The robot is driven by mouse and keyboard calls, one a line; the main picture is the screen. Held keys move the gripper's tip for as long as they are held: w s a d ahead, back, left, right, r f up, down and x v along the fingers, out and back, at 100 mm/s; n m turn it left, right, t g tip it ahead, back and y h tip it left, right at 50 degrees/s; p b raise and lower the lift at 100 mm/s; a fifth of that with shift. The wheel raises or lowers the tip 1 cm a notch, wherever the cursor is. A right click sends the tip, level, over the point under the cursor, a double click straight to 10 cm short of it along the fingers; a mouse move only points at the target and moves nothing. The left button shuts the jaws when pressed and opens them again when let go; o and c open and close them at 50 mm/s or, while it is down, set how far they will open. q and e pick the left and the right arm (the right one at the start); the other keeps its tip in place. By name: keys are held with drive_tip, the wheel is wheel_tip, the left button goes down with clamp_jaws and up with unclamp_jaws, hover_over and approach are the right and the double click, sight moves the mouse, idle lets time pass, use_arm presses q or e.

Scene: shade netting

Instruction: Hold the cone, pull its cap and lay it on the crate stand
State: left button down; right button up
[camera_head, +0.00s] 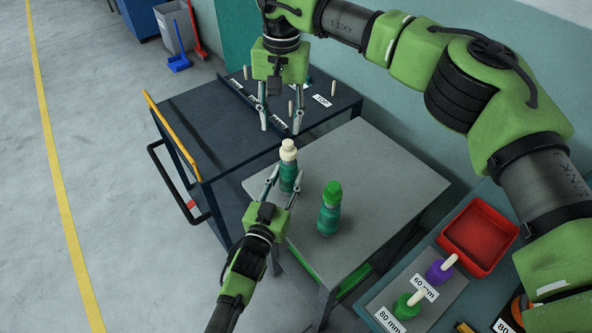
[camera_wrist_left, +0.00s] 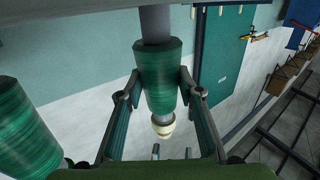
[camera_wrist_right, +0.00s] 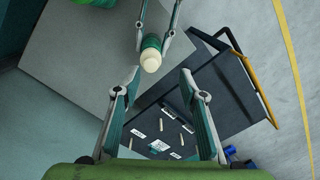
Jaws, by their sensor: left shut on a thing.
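A green wound cone (camera_head: 289,176) with a cream cap (camera_head: 288,149) stands upright over the grey-topped stand (camera_head: 393,190), near its left corner. My left gripper (camera_head: 283,187) is shut on the cone's sides, below the cap. In the left wrist view the cone (camera_wrist_left: 160,75) sits between the fingers, with a grey shaft opposite the cap (camera_wrist_left: 163,125). My right gripper (camera_head: 281,122) is open and empty, above and behind the cap. In the right wrist view the cap (camera_wrist_right: 150,58) lies beyond the open fingers, apart from them. I cannot tell which surface is the crate stand.
A second cone with a green cap (camera_head: 332,192) stands on the grey top, close to my left gripper. A dark trolley (camera_head: 205,120) with pegs and labels adjoins behind. A red bin (camera_head: 480,235) and labelled spools stand at right. The grey top's right part is clear.

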drive_tip(key=s+a+m+g+y, duration=0.2)
drive_tip(key=s+a+m+y, duration=0.3)
drive_tip(key=a, duration=0.7)
drive_tip(key=s+a+m+g+y, duration=0.1)
drive_tip(key=s+a+m+y, duration=0.25)
drive_tip(key=s+a, duration=0.6)
drive_tip(key=s+a+r+m+g+y, duration=0.1)
drive_tip(key=s+a+r+m+y, duration=0.1)
drive_tip(key=a+r+m+y, duration=0.6)
wheel_tip(320, 180, up, 11)
drive_tip(key=w+a+m+t+y, duration=0.25)
drive_tip(key=m+t+y, duration=0.25)
drive_tip(key=m, duration=0.8)
drive_tip(key=w+d+m+t+h, duration=0.3)
drive_tip(key=w+d+m+t, duration=0.3)
drive_tip(key=m, duration=0.8)
drive_tip(key=w+d+m+t+h, duration=0.3)
drive_tip(key=w+d+m+t, duration=0.2)
drive_tip(key=m+t, duration=0.6)
drive_tip(key=m+g+h, duration=0.5)
drive_tip(key=m+h, duration=0.6)
approach(290, 145)
drive_tip(key=x, duration=1.1)
drive_tip(key=shift+w+a+f, duration=0.1)
drive_tip(key=shift+w, duration=0.05)
